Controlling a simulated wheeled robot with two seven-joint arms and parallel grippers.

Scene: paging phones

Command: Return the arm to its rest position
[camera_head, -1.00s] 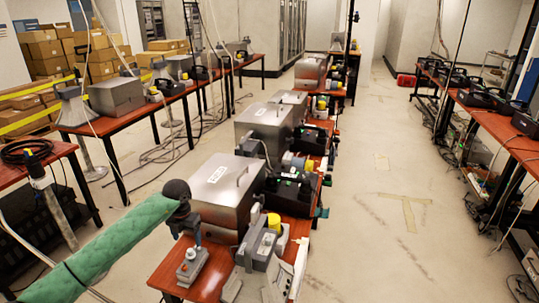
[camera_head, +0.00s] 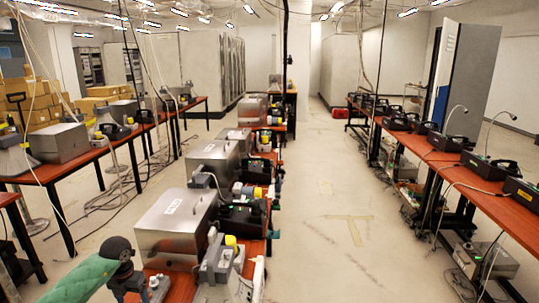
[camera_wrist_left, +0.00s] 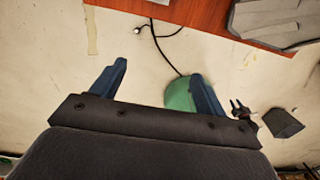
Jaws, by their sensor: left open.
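My left arm, in a green sleeve with a dark round joint, comes in at the bottom left of the head view. Its left gripper (camera_head: 128,284) points down beside the near end of the middle red-brown table (camera_head: 178,287). In the left wrist view the gripper (camera_wrist_left: 160,70) shows two dark blue fingers spread apart with nothing held between them. Pale floor lies beyond the fingers, and a table edge (camera_wrist_left: 180,12) crosses the top. A green rounded part shows partly behind the right finger. My right gripper is in neither view.
Metal boxes (camera_head: 174,225), black phone units (camera_head: 240,217) and yellow-capped devices crowd the middle table. Another table (camera_head: 45,172) with equipment stands left, and one (camera_head: 490,197) with black units stands right. The floor aisle (camera_head: 335,250) right of the middle table is open.

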